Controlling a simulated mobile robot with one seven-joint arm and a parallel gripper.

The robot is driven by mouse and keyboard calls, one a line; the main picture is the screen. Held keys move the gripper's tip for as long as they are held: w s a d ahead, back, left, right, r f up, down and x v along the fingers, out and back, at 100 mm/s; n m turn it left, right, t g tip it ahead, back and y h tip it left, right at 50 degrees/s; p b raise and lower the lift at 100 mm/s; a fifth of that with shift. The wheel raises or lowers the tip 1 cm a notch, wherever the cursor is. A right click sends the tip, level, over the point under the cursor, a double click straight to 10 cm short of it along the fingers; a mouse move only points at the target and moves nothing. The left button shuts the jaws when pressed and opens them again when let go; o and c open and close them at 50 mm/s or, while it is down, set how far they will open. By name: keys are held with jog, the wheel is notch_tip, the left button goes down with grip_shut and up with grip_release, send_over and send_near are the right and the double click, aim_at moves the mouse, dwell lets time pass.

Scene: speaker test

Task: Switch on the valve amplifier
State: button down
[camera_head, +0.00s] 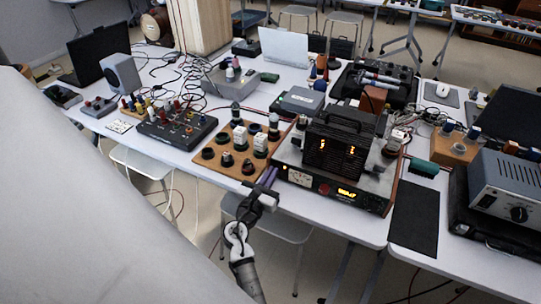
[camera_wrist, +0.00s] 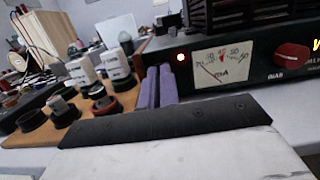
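The valve amplifier (camera_head: 335,160) stands near the front edge of the table in the head view, with a black cage and handle on top. Two orange glows show inside the cage. My gripper (camera_head: 269,179) is at the panel's left end. Its two purple fingers (camera_wrist: 158,87) lie side by side, empty. I cannot tell whether they touch the panel.
A wooden board (camera_head: 232,166) with valves and sockets lies just left of the amplifier. A black mat (camera_head: 415,217) lies to its right, then a grey metal instrument (camera_head: 507,190). A black mixer-like box (camera_head: 176,127) and cables fill the table's left. Floor space is free in front.

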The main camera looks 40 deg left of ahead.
jog(key=shift+d+r, duration=0.15)
jog(key=shift+d, duration=0.05)
jog(key=b+v, duration=0.3)
jog(key=v, duration=1)
jog(key=shift+s+a, duration=0.2)
jog(key=shift+s, duration=0.2)
